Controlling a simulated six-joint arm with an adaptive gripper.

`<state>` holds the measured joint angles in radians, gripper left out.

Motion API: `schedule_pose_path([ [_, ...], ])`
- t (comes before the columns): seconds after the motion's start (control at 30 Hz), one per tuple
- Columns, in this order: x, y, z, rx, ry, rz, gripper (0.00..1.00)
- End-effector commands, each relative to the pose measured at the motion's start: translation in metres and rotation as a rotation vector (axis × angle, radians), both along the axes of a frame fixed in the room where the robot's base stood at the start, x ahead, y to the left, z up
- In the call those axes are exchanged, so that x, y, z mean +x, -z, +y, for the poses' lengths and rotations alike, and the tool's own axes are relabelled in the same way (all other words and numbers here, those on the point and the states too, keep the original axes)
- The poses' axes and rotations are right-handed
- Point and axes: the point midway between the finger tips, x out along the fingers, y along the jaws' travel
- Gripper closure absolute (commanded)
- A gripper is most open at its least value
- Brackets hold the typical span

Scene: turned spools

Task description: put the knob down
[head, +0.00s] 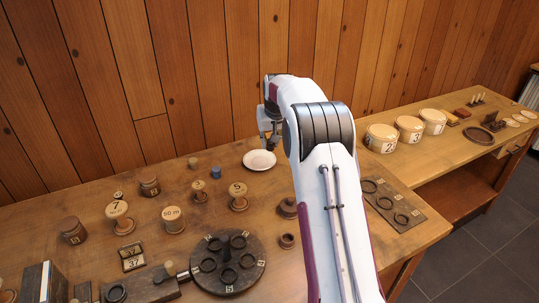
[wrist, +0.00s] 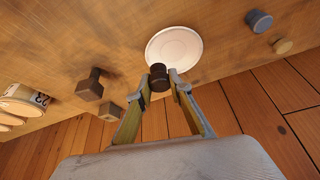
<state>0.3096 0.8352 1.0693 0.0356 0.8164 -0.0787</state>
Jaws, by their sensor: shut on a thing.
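The knob (wrist: 158,77) is small, dark brown and round. It sits between the two fingertips of my gripper (wrist: 160,82) in the wrist view, and the gripper is shut on it. A white saucer (wrist: 173,42) lies beyond the knob, and the knob overlaps its near edge in that view. In the head view my gripper (head: 269,128) is above the back of the table, just behind and right of the saucer (head: 259,160). The knob is hard to make out there. I cannot tell the gap between knob and saucer.
A small blue piece (head: 215,172) and a wooden piece (head: 193,163) stand left of the saucer. Two dark pegs (wrist: 90,86) (wrist: 110,111) stand to the left in the wrist view. A round dark holder (head: 228,262) lies nearer. The wood-panelled wall is close behind.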

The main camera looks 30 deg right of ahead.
Motion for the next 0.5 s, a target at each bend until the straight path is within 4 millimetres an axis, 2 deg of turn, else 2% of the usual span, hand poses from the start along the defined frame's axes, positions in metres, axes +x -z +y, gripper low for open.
schedule_pose_path([
  [0.17, 0.0, 0.015, 0.0, 0.0, 0.0, 0.0, 0.91],
  [0.5, 0.0, 0.017, 0.0, 0.0, 0.0, -0.001, 0.91],
])
